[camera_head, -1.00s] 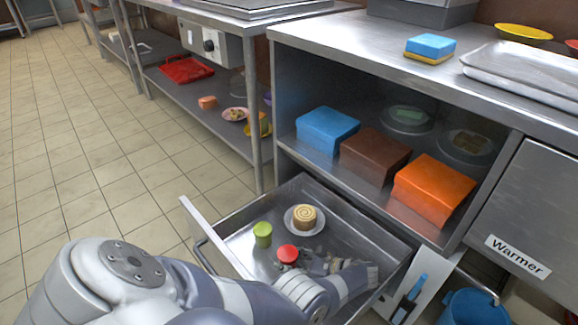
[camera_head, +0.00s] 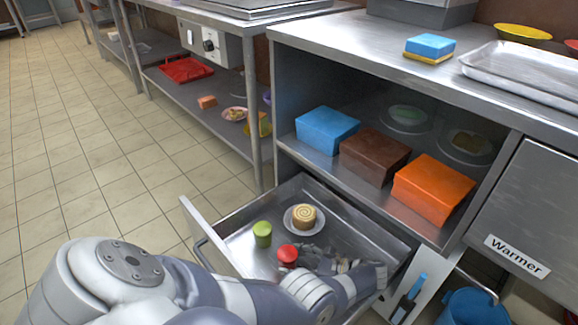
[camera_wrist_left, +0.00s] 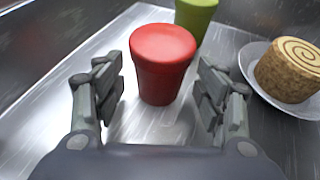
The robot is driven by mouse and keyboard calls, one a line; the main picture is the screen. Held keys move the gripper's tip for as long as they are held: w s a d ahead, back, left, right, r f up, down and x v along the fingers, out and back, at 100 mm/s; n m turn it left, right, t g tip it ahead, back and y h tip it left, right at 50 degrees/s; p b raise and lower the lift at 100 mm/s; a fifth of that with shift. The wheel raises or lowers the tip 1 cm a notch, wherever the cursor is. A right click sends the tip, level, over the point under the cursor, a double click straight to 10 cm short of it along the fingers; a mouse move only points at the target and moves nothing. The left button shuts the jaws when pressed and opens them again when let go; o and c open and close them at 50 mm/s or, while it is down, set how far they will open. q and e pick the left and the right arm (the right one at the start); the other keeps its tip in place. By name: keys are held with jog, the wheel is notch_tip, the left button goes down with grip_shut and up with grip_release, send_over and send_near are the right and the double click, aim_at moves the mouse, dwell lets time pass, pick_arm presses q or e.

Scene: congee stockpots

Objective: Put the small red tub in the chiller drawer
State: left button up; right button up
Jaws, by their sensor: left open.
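The small red tub (camera_head: 287,255) stands upright on the floor of the open chiller drawer (camera_head: 352,232). In the left wrist view the red tub (camera_wrist_left: 162,62) stands ahead of and between the fingers of my left gripper (camera_wrist_left: 161,95). The gripper is open, with a visible gap on each side of the tub. In the head view my left gripper (camera_head: 308,258) reaches low into the drawer, just right of the tub. My right gripper does not show.
A green tub (camera_head: 262,234) and a plate with a swirl-topped roll (camera_head: 304,217) are in the drawer near the red tub. Blue (camera_head: 327,130), brown (camera_head: 375,156) and orange (camera_head: 433,189) boxes stand on the shelf above. The Warmer door (camera_head: 520,215) is at the right.

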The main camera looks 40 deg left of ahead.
pick_arm(q)
jog(key=shift+v, duration=2.5)
